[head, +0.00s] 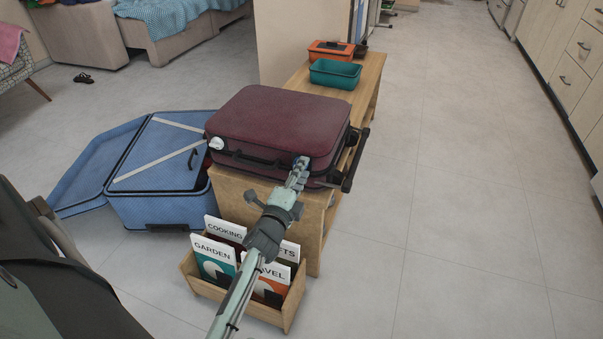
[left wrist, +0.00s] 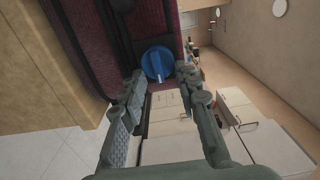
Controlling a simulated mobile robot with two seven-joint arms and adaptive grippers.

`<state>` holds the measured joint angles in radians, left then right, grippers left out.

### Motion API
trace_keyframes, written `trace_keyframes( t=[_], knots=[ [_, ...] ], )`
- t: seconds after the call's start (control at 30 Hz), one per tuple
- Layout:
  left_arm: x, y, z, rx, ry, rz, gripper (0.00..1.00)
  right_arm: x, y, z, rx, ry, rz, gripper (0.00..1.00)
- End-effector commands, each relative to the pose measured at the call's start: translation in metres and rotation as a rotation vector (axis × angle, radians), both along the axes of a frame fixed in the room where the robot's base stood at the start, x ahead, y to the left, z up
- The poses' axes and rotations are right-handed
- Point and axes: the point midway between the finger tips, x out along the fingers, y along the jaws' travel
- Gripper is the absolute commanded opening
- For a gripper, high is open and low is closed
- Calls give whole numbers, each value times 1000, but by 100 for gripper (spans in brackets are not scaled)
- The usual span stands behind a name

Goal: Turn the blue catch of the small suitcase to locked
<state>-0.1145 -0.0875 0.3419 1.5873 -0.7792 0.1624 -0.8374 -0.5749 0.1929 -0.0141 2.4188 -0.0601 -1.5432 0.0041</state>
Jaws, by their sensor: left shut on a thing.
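The small suitcase (head: 285,118) is dark red and lies flat and closed on a wooden bench. Its front side, with a black handle (head: 250,158), faces me. The blue catch (left wrist: 157,63) is a round knob on the suitcase's side, seen in the left wrist view. My left gripper (head: 299,166) is at the right part of the suitcase front. In the left wrist view its two fingers (left wrist: 162,76) are shut on the knob, one on each side. In the head view the gripper mostly hides the catch. I cannot tell which setting the catch points to. My right gripper is not in view.
An open blue suitcase (head: 158,160) lies on the floor to the left. A wooden book box (head: 240,306) with several books stands before the wooden bench (head: 240,188), close to my left arm. Teal (head: 335,75) and orange (head: 332,50) bins sit behind. Floor at right is clear.

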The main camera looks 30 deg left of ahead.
Motion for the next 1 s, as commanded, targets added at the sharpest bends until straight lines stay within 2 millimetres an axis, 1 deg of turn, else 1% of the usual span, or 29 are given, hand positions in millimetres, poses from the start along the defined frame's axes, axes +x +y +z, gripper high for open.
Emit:
trace_keyframes(
  t=[0.5,0.53,0.7,1.0],
  knots=[
    [0,1,0,21,6,1,2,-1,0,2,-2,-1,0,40],
    [0,1,0,21,6,1,32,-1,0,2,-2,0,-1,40],
    [0,1,0,20,5,1,52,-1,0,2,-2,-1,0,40],
    [0,0,2,20,5,0,52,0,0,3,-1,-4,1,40]
  ],
)
